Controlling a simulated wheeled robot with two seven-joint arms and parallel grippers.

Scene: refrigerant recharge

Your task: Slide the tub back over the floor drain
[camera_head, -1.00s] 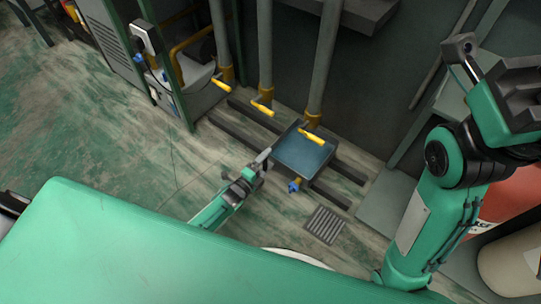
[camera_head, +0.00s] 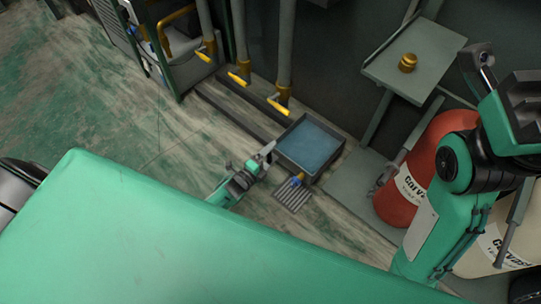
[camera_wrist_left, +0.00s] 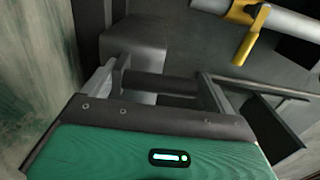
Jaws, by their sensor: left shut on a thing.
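The shallow grey tub (camera_head: 311,146), holding bluish liquid, sits on the floor. A blue and yellow valve (camera_head: 296,181) sticks out of its near side. The slatted floor drain (camera_head: 291,197) lies just in front of the tub's near side, with the valve overlapping its upper part in view; the tub does not cover the visible slats. My left gripper (camera_head: 267,150) is shut on the tub's left edge. In the left wrist view its fingers (camera_wrist_left: 165,85) show at a dark bar; the exact grip is unclear. My right arm shows at right, but its jaws are not clear.
Pipes with yellow valve handles (camera_head: 279,106) stand behind the tub. Dark rails (camera_head: 236,118) run along the floor at left. A red cylinder (camera_head: 404,203) and a shelf (camera_head: 400,66) with a brass piece stand at right. Open floor lies at left.

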